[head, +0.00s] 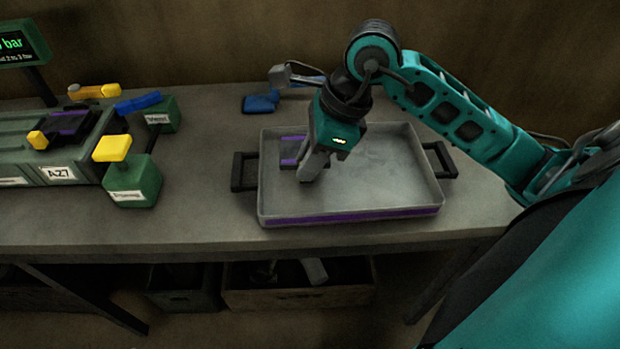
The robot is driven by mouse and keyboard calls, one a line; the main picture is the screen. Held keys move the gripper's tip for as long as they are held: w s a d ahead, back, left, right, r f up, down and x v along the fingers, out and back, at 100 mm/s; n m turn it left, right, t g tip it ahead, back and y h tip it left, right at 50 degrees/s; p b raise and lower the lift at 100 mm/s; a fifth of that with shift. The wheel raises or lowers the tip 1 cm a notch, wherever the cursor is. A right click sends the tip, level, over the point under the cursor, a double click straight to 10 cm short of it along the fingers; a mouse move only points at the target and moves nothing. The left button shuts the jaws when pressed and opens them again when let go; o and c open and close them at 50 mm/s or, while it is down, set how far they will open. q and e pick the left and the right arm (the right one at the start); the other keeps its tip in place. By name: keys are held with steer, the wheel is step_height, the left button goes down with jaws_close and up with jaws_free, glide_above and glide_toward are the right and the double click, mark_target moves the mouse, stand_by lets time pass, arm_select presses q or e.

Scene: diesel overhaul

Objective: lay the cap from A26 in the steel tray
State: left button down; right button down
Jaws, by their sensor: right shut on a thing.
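The steel tray (400,205) lies on the bench, a shallow grey tray with a purple strip along its front and a dark handle at each end. My right gripper (308,176) reaches down into its left half, fingers pointing at the tray floor. It is shut on what seems to be the cap, a grey piece with purple edges (290,162) showing just left of the fingers. The gripper hides much of it, and I cannot tell whether it touches the floor. No A26 label is readable. My left gripper is not in view.
A green engine block labelled A27 (58,174) stands at the left, with yellow-topped and blue-handled green fixtures (132,184) beside it. A blue object (262,102) lies behind the tray. A display (18,45) stands at the back left. Crates (300,298) sit under the bench.

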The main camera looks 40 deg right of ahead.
step_height(320, 180, down, 4)
steer(key=shift+r+b, duration=0.1)
steer(key=shift+b, duration=0.2)
steer(key=shift+f, duration=0.6)
steer(key=c, duration=1)
jaws_free()
steer(key=shift+r, duration=0.2)
steer(key=shift+d+r, duration=0.1)
steer(key=shift+r, duration=0.2)
steer(key=p+v, duration=0.1)
steer(key=v, duration=1)
steer(key=shift+s+r, duration=0.1)
steer(key=shift+r, duration=0.1)
